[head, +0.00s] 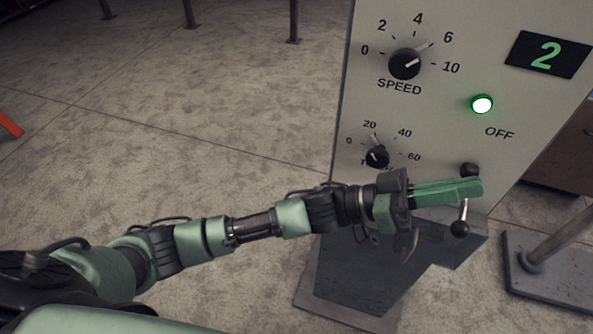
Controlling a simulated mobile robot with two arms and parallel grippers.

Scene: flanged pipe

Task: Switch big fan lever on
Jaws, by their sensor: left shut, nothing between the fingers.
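The control panel (400,115) is a pale upright cabinet front. On its lower right, below the "OFF" label, is a lever (460,228) with a silver stem and a black ball end pointing down. A black round part (470,169) shows just above my fingers, and the stretch between it and the stem is hidden. My left gripper (481,187) reaches in from the left with its green fingers shut and empty, crossing in front of the lever. I cannot tell whether they touch it. My right gripper is out of view.
The panel also has a speed knob (404,65), a smaller knob (377,157), a lit green lamp (482,104) and a display (548,54) reading 2. A dark metal base plate (550,285) with a slanted post stands at right.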

